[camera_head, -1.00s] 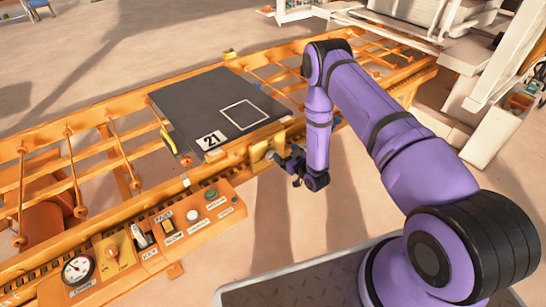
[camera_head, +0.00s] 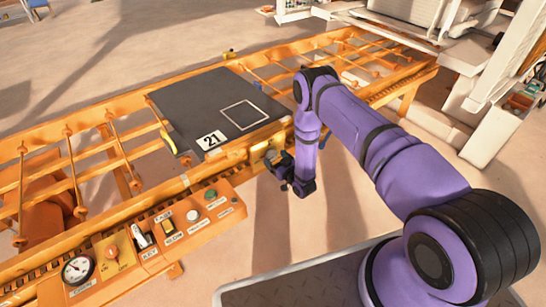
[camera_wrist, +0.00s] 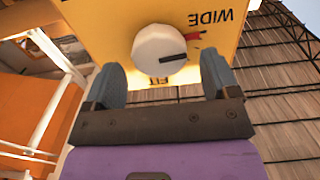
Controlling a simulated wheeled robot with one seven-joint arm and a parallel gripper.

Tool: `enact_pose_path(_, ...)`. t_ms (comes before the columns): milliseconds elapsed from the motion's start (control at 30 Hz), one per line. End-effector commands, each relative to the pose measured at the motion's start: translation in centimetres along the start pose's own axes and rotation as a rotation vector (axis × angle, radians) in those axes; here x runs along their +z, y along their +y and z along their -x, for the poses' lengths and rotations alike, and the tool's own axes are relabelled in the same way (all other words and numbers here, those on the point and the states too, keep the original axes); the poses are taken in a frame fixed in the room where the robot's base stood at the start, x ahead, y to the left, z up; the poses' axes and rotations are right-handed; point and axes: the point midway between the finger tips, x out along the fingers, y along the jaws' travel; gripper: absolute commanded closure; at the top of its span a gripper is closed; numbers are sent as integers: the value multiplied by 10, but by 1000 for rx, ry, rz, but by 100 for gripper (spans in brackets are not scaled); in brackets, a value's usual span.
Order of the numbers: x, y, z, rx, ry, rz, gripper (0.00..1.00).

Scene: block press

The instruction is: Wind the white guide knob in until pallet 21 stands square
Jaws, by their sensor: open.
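Pallet 21 (camera_head: 190,105), a dark grey slab with a white "21" label and a white square outline, lies on the orange conveyor. Whether it is square to the rails is hard to judge. The white guide knob (camera_wrist: 158,52) is round with a black pointer line, on a yellow plate marked "WIDE", with a red mark beside the knob. In the wrist view the pointer points right, towards that mark. My gripper (camera_wrist: 163,74) is open, its grey fingers either side of the knob's near part, with gaps showing. In the head view my gripper (camera_head: 279,168) is at the conveyor's front side.
An orange control panel (camera_head: 190,229) with a gauge (camera_head: 77,269), switches and buttons runs along the conveyor's front, left of my gripper. White machinery (camera_head: 490,90) stands at the right. The floor right of my gripper is open.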

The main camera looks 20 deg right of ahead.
Motion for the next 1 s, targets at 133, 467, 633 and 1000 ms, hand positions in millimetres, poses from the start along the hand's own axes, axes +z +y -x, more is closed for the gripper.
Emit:
enact_pose_path(133, 0, 0, -15, -1, 1, 1, 19)
enact_pose_path(467, 0, 0, -21, -1, -1, 0, 19)
enact_pose_path(633, 0, 0, -21, -1, 0, 1, 42)
enact_pose_path(1000, 0, 0, -21, 1, -1, -20, 66)
